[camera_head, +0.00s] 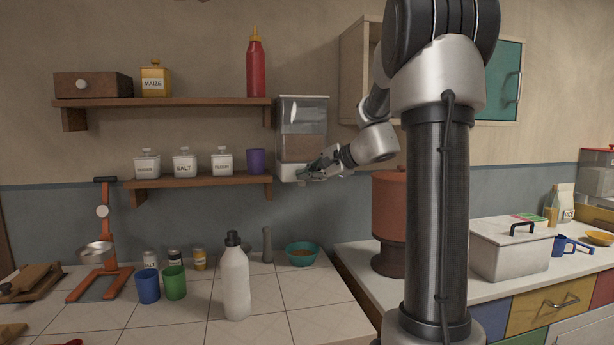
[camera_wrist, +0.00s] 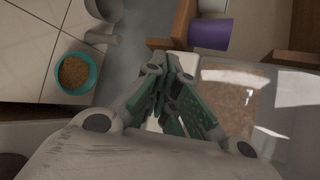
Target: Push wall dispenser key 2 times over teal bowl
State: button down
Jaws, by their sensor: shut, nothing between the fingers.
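The wall dispenser (camera_head: 303,117) hangs on the wall right of the shelves, a clear hopper part filled with brown grains over a pale base. In the wrist view the dispenser (camera_wrist: 226,88) is at the right. My gripper (camera_head: 306,173) is shut and empty at the dispenser's lower front; whether it touches the key cannot be told, as the key is hidden behind the fingers. In the wrist view my gripper (camera_wrist: 172,62) points toward the base. The teal bowl (camera_head: 302,254) stands on the tiled counter below the dispenser with brown grains in it; it also shows in the wrist view (camera_wrist: 92,61).
A white bottle (camera_head: 235,283) stands on the counter at the front, and a grey pestle-like object (camera_head: 267,245) is beside the bowl. A purple cup (camera_head: 257,161) stands on the lower shelf (camera_head: 200,182) near the dispenser. A red-brown container (camera_head: 385,215) stands to the right.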

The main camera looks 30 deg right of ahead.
jog(key=shift+s, duration=0.1)
jog(key=shift+s+a, duration=0.25)
jog(key=shift+s, duration=0.55)
jog(key=shift+s+a, duration=0.25)
jog(key=shift+s, duration=0.55)
jog(key=shift+s+a, duration=0.25)
jog(key=shift+s, duration=0.55)
jog(key=s+a+f+n+g+h, duration=0.1)
jog(key=s+f+n+g, duration=0.2)
jog(key=s+f, duration=0.3)
jog(key=s+a+f+n+g, duration=0.1)
jog(key=s+f+n+g, duration=0.25)
jog(key=s, duration=0.45)
jog(key=s+a+n+h, duration=0.4)
jog(key=s+n, duration=0.6)
jog(key=s, duration=0.5)
jog(key=shift+g, duration=0.45)
